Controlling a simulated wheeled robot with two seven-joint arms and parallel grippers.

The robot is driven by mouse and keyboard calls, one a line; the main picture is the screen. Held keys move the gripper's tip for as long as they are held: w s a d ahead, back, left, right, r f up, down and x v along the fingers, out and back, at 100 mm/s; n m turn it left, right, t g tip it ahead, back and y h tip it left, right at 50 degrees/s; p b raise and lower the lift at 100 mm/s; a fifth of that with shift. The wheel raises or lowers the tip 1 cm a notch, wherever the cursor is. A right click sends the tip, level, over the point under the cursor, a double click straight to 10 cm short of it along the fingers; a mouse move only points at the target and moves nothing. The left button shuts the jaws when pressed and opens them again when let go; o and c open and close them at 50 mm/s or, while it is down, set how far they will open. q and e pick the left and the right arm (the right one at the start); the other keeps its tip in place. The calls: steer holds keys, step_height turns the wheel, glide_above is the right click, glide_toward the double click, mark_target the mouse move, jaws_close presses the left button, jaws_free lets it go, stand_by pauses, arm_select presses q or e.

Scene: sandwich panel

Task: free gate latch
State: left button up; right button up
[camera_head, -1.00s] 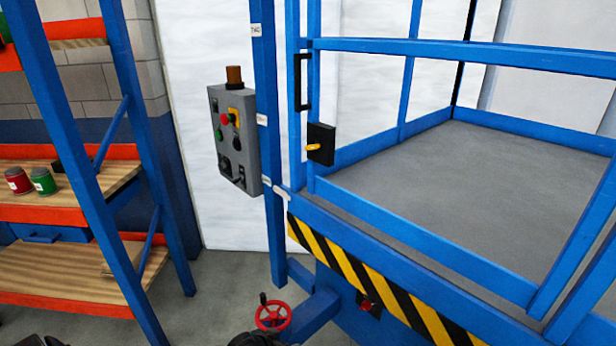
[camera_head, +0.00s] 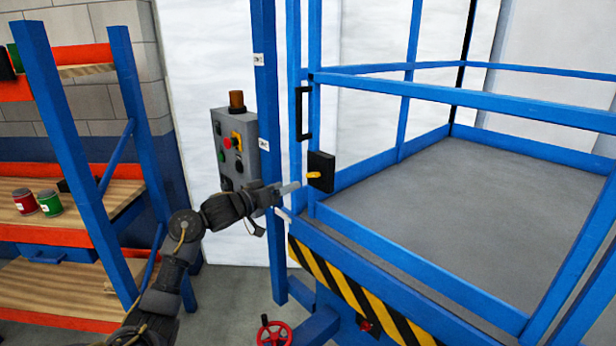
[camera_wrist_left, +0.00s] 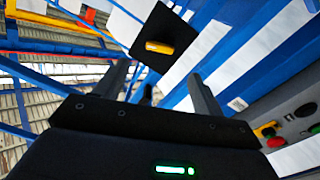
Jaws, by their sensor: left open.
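The gate latch is a black box (camera_head: 321,165) with a small orange-yellow lever (camera_head: 313,175), fixed on the blue gate post. In the left wrist view the latch box (camera_wrist_left: 163,27) and its lever (camera_wrist_left: 159,47) show beyond the fingers. My left gripper (camera_head: 288,200) is just left of the latch and slightly below it, apart from it. Its fingers (camera_wrist_left: 160,85) are open and empty, pointing toward the latch. My right gripper is not in view.
A grey control box (camera_head: 238,145) with coloured buttons hangs just left of the blue post (camera_head: 267,80), close behind my left wrist. A black handle (camera_head: 302,113) is above the latch. A shelf (camera_head: 70,215) with red and green cans stands left. The platform floor (camera_head: 430,200) is clear.

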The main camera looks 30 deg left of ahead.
mark_target(310, 176)
arm_select(q)
steer(key=p+x, duration=0.2)
steer(key=x, duration=0.6)
steer(key=shift+w+d+r+p, duration=0.1)
steer(key=shift+w+d+p, duration=0.05)
steer(key=shift+w+p, duration=0.2)
steer(key=shift+w+d, duration=0.2)
steer(key=shift+w, duration=0.35)
steer(key=shift+c, duration=0.4)
steer(key=c, duration=0.9)
steer(key=m+b, duration=0.1)
steer(key=m, duration=0.1)
steer(key=m+b, duration=0.1)
steer(key=m, duration=0.1)
steer(key=shift+f, duration=0.25)
steer(key=shift+r+m, duration=0.15)
steer(key=shift+m, duration=0.15)
